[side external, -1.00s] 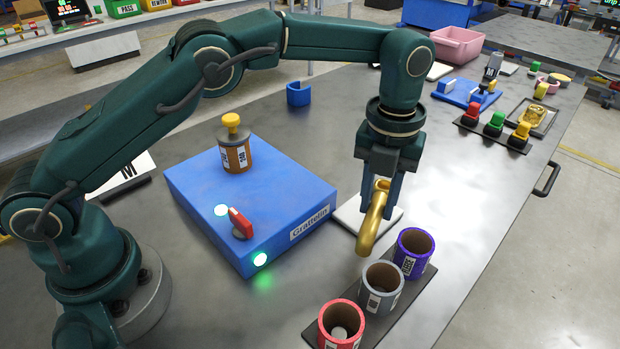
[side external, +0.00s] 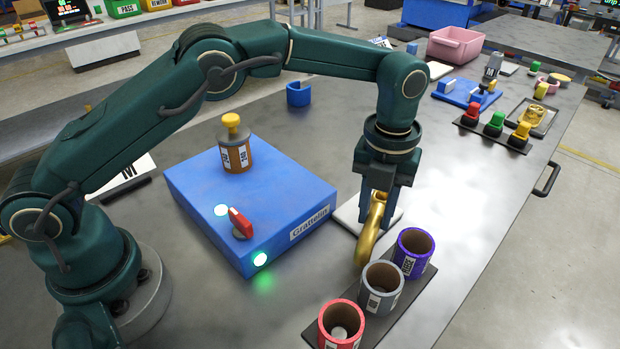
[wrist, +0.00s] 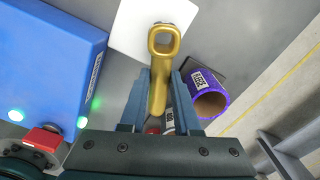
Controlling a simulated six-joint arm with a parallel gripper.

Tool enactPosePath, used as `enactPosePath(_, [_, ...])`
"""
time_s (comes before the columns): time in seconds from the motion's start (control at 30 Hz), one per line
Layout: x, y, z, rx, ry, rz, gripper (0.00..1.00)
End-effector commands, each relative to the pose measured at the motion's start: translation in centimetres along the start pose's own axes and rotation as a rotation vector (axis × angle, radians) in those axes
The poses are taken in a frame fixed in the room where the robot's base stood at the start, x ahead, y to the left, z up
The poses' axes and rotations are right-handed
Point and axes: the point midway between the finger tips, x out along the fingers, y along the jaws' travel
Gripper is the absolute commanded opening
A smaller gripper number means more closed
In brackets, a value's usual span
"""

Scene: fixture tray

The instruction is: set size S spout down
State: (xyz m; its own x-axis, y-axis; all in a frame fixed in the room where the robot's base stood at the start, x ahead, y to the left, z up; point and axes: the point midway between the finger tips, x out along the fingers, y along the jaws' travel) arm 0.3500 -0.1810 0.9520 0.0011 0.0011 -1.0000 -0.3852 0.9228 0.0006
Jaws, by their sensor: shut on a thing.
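A gold curved spout (side external: 368,238) is gripped between the fingers of my gripper (side external: 377,203). Its bent body hangs downward, slightly tilted, with the lower end near the grey ring. In the wrist view the spout (wrist: 158,92) shows a square open end toward the top, between my gripper's fingers (wrist: 161,95). A white square plate (side external: 346,216) lies on the table behind and under the spout; it also shows in the wrist view (wrist: 128,28). I cannot tell the gap between spout and plate. No size mark on the spout is readable.
A dark strip holds a red ring (side external: 341,325), a grey ring (side external: 382,288) and a purple ring (side external: 413,253) close in front and right of the spout. A blue box (side external: 250,205) with a red switch stands left. Bare table lies to the right.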

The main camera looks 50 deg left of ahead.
Motion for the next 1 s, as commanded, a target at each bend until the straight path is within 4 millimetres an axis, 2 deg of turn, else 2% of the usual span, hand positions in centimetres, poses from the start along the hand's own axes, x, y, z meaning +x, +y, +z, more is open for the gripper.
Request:
enactPosePath(0.47, [0.9,0.0,0.0,0.0,0.0,0.0,0.0])
enactPosePath(0.5, [0.9,0.0,0.0,0.0,-0.001,-0.001,0.38])
enactPosePath(0.57, [0.9,0.0,0.0,0.0,-0.001,-0.001,0.61])
enactPosePath(0.6, [0.9,0.0,0.0,0.0,-0.001,-0.001,0.65])
enactPosePath(0.87, [0.9,0.0,0.0,0.0,0.001,0.001,0.65])
enactPosePath(1.0, [-0.1,-0.1,0.1,0.0,-0.003,-0.003,0.65])
